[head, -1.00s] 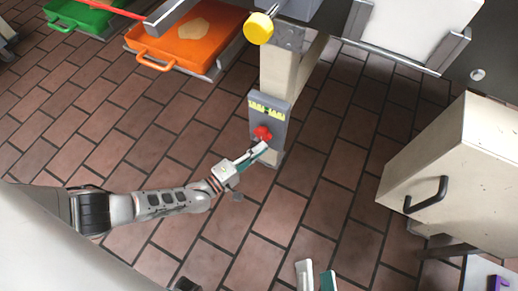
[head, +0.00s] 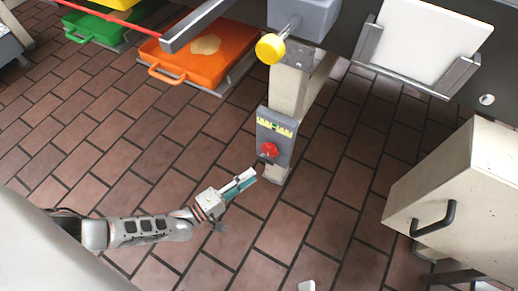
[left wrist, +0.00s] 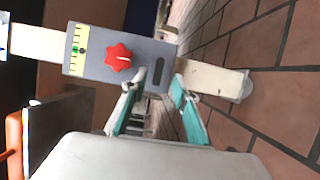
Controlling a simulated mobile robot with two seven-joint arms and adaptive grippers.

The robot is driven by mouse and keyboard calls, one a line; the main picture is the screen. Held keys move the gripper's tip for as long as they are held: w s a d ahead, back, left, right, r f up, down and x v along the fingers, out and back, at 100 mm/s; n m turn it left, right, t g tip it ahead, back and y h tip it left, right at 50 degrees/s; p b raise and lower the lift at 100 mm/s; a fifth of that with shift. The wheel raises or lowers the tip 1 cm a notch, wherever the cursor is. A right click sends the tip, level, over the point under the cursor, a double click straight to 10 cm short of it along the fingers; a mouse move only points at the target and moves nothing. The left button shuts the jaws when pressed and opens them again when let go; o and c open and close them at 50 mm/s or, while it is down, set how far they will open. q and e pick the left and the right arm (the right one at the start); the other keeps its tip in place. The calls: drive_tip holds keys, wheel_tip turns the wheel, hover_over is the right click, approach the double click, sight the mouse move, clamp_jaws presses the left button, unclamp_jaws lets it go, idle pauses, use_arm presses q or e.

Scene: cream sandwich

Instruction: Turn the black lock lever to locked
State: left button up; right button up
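I cannot make out a black lock lever for certain. A grey panel (head: 287,128) with a red star knob (head: 269,150) and a yellow scale (head: 275,126) is fixed on a cream post. In the left wrist view, the red knob (left wrist: 118,58) is ahead, and a small dark shape (left wrist: 158,71) shows low on the panel; I cannot tell if it is a slot or a lever. My left gripper (head: 251,178) is open and empty, just below and left of the panel, apart from the knob. Only a pale tip of my right gripper (head: 306,286) shows at the bottom edge.
A cream cabinet with a black handle (head: 433,218) stands at the right. A yellow knob (head: 270,48) sticks out above the panel. Orange (head: 180,66) and green (head: 83,35) trays are at the upper left. The brick floor around the post is clear.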

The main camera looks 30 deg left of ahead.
use_arm(q)
drive_tip(key=shift+v, duration=2.25)
